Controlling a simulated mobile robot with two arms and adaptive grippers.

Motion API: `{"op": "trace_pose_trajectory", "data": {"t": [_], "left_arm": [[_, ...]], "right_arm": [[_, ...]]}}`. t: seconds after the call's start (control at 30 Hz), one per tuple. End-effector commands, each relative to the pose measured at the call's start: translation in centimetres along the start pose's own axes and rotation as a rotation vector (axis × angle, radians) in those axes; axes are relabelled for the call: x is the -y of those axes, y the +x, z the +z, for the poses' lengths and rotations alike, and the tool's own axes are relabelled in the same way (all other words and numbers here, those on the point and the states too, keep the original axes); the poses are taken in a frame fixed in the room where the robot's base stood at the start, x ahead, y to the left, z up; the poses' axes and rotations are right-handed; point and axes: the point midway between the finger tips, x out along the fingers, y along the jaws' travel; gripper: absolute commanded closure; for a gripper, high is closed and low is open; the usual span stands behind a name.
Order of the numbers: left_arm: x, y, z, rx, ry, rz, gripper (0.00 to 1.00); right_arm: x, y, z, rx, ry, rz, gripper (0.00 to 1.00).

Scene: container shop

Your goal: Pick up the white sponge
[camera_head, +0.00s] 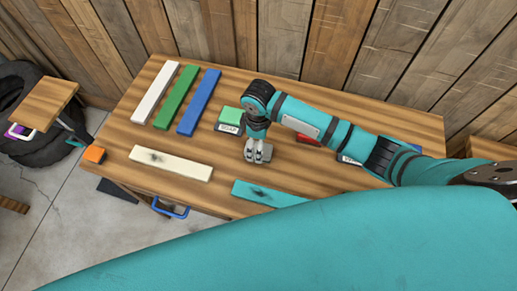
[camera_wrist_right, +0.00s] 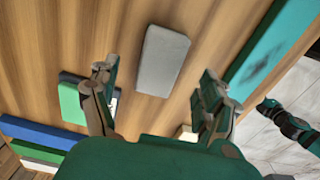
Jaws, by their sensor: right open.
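The sponge is a pale grey-white block with rounded edges. In the right wrist view the sponge (camera_wrist_right: 162,60) lies flat on the wooden tabletop, ahead of and between the fingers of my right gripper (camera_wrist_right: 160,95). The gripper is open and empty, and I see no contact. In the head view my right gripper (camera_head: 257,150) points down over the middle of the table and partly covers the sponge (camera_head: 266,153). At the right of the wrist view, a teal and black jointed part (camera_wrist_right: 288,122) looks like my left gripper; its jaws are unclear.
On the table (camera_head: 125,131) lie white (camera_head: 156,92), green (camera_head: 176,96) and blue (camera_head: 199,101) strips, a green-topped labelled block (camera_head: 229,118), a stained cream strip (camera_head: 171,163) and a teal strip (camera_head: 268,194). A plank wall stands behind.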

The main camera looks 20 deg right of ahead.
Motion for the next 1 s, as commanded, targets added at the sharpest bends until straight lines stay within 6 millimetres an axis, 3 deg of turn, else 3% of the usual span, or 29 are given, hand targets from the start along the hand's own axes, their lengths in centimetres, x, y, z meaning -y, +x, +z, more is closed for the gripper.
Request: {"op": "trace_pose_trajectory", "data": {"t": [0.3,0.57,1.0], "left_arm": [[-0.2,-1.3,2.0,0.033,-0.001,0.003,0.60],[-0.2,-1.3,2.4,0.040,-0.002,0.002,0.60],[0.0,-1.3,1.5,0.026,-0.002,0.000,0.60]], "right_arm": [[0.0,4.2,0.0,0.002,0.000,-0.002,0.20],[0.0,4.6,0.0,0.001,-0.001,-0.001,0.20],[0.0,4.6,0.0,0.001,0.000,0.000,0.76]]}}
